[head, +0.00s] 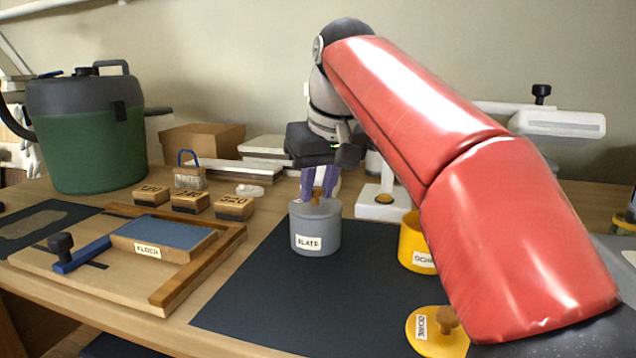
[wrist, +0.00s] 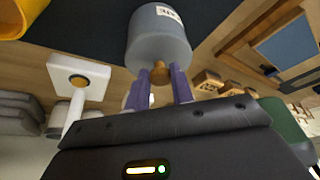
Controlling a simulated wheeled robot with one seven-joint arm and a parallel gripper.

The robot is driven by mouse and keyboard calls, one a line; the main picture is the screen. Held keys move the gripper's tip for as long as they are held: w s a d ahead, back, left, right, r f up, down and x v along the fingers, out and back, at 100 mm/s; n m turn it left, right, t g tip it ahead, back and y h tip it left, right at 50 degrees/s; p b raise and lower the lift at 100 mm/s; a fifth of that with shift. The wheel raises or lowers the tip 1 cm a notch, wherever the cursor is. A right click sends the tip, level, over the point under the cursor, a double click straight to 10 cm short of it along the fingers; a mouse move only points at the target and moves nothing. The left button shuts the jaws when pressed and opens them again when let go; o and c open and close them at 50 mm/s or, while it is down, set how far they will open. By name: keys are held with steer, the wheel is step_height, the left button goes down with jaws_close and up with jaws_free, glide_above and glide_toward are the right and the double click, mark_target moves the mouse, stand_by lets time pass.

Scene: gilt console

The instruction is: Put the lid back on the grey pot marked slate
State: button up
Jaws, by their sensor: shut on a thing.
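The grey pot marked SLATE (head: 314,238) stands upright on the dark mat, and it also shows in the wrist view (wrist: 158,28). My gripper (head: 319,192) is directly above it, purple fingers pointing down. In the wrist view my gripper (wrist: 159,74) is shut on the wooden knob of the grey lid (wrist: 161,51). The lid is at the pot's mouth; I cannot tell whether it is fully seated or slightly above the rim.
A yellow pot (head: 411,255) stands right of the grey pot, partly behind my red arm. Its yellow lid (head: 424,344) lies in front. A wooden board (head: 100,282) and several labelled blocks (head: 190,202) are left. The mat (head: 290,295) is clear in front of the grey pot.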

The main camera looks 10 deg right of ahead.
stand_by(0.4)
steer(key=o, duration=1.5)
step_height(320, 180, up, 3)
steer(key=p, duration=0.3)
steer(key=shift+f, duration=0.1)
steer(key=shift+r, duration=2.15)
jaws_close()
